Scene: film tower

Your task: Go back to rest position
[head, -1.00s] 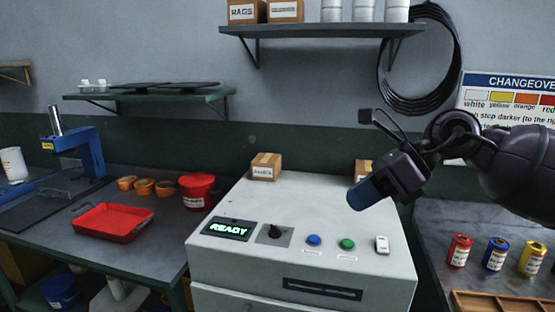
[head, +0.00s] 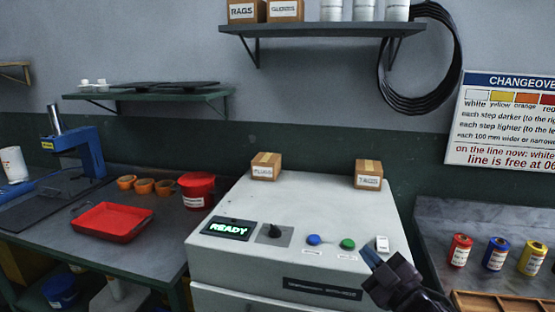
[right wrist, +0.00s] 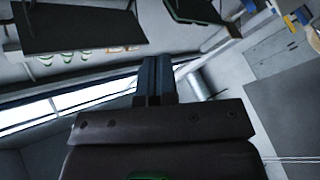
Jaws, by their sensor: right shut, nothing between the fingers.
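My right gripper (head: 371,256) is at the lower right of the head view, in front of the front right corner of the white machine cabinet (head: 300,215). Its blue fingers are closed together and hold nothing; the shut fingers (right wrist: 153,78) also show in the right wrist view. The fingertips appear just below the white switch (head: 382,243) on the cabinet's top; I cannot tell whether they touch it. My left gripper is not in the head view.
The cabinet has a READY display (head: 228,228), a black knob (head: 274,232), a blue button (head: 314,240) and a green button (head: 347,244). Two small cartons stand at its back. A red tray (head: 112,222) lies on the left bench. Several coloured cans, including a red one (head: 460,251), stand at right.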

